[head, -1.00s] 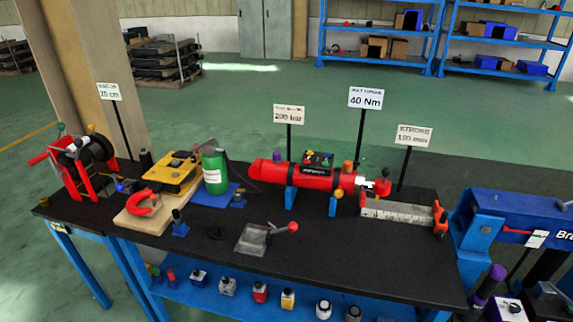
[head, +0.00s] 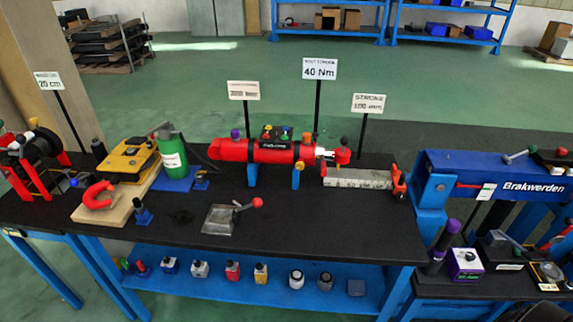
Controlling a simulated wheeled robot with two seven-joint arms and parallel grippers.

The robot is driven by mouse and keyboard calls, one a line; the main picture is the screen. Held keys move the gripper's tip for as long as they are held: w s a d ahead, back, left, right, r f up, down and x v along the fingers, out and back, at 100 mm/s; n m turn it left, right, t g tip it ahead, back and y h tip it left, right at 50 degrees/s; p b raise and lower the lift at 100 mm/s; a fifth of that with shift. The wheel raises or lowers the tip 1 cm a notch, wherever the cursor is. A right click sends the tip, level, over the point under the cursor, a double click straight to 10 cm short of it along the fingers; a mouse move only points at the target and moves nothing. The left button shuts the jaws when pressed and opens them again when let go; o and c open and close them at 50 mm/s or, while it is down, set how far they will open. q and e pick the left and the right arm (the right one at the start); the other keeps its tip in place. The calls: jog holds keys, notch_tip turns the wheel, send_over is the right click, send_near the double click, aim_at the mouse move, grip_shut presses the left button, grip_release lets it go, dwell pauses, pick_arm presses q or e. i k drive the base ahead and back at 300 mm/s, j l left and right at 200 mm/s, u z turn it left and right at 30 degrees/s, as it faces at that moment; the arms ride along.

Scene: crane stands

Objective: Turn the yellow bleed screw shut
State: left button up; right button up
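A red hydraulic cylinder (head: 238,150) lies across blue supports on the black bench. Small coloured knobs stand on top of it: a purple one (head: 236,133) at the left and an orange-yellow one (head: 307,137) at the right. Between them a dark block (head: 276,144) carries several small coloured caps. I cannot tell for sure which of these is the yellow bleed screw, or how far it is turned. Neither of my grippers is in the head view.
Left on the bench (head: 330,231) are a red winch (head: 61,158), a yellow unit (head: 130,157) and a green bottle (head: 172,157). A lever plate (head: 220,219) lies in front. A blue beam (head: 490,175) stands right. Three signs rise behind. The bench's front right is clear.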

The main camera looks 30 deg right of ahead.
aim_at(300, 166)
jog(key=i+j+z, duration=0.1)
jog(key=z, duration=0.3)
jog(key=i+j+z, duration=0.1)
jog(key=z, duration=0.35)
jog(key=j+z, duration=0.2)
jog(key=z, duration=0.2)
jog(key=i, duration=0.05)
